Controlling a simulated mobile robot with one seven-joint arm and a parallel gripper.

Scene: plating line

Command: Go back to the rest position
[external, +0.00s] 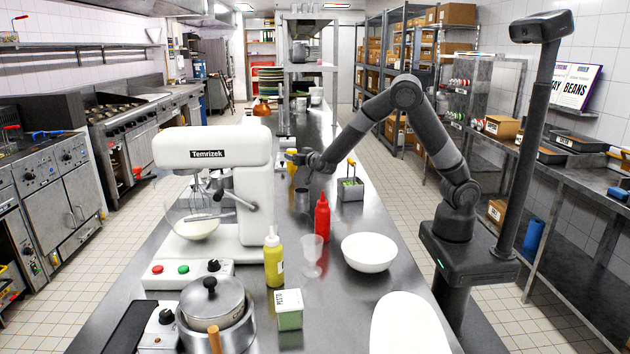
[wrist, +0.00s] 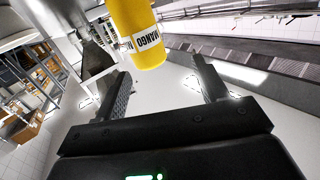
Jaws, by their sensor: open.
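My gripper (external: 292,157) is at the end of my arm over the steel counter (external: 345,245), beside the white stand mixer (external: 215,150). In the wrist view my gripper (wrist: 165,95) has its two fingers wide apart with nothing between them. A yellow bottle labelled MANGO (wrist: 138,30) shows just beyond the fingertips, apart from them. In the external view the yellow bottle (external: 292,166) is partly hidden behind my gripper.
A pot (external: 212,303) and a small box (external: 289,309) are in front.

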